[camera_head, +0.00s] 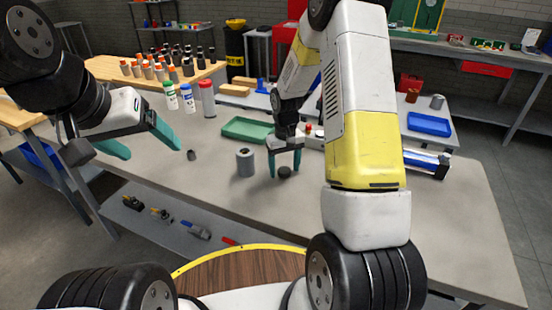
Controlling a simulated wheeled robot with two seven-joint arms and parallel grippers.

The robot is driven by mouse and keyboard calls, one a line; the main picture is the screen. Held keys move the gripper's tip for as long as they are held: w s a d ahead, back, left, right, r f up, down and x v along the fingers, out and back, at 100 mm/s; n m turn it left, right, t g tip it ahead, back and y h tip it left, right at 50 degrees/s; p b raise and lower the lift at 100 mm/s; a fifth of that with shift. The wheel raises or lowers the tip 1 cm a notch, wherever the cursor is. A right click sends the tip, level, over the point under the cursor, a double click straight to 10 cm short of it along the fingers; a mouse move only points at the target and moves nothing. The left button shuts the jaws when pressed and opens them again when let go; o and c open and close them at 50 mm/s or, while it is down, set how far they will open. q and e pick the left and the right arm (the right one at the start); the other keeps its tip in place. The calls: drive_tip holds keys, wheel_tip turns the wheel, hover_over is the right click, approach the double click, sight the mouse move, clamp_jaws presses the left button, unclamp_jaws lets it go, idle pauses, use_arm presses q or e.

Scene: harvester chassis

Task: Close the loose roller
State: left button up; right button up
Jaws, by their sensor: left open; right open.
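A grey cylinder (245,162), which looks like the roller, stands upright on the grey workbench, with a dark opening in its top. A small dark round cap-like piece (285,172) lies on the bench to its right. My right gripper (284,174) points down over this piece with its teal fingers open, one on each side; I cannot tell whether they touch it. Another small dark piece (191,155) sits on the bench to the left of the cylinder. My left gripper (154,153) is open and empty, in the air at the left, its fingers spread wide.
Behind the cylinder are a green tray (248,130) and several bottles (207,98). A blue-and-silver part (428,163) lies at the right, partly behind my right arm. A lower shelf (180,222) holds tools.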

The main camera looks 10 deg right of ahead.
sight(285, 172)
drive_tip(key=c, duration=1.4)
drive_tip(key=shift+c, duration=0.2)
drive_tip(key=shift+r, duration=0.5)
drive_tip(key=r, duration=0.1)
drive_tip(key=s+r, duration=0.1)
drive_tip(key=shift+r, duration=0.35)
drive_tip(key=s, duration=0.5)
drive_tip(key=s+r, duration=0.1)
drive_tip(key=s, duration=0.9)
drive_tip(key=shift+r, duration=0.15)
drive_tip(key=shift+d, duration=0.1)
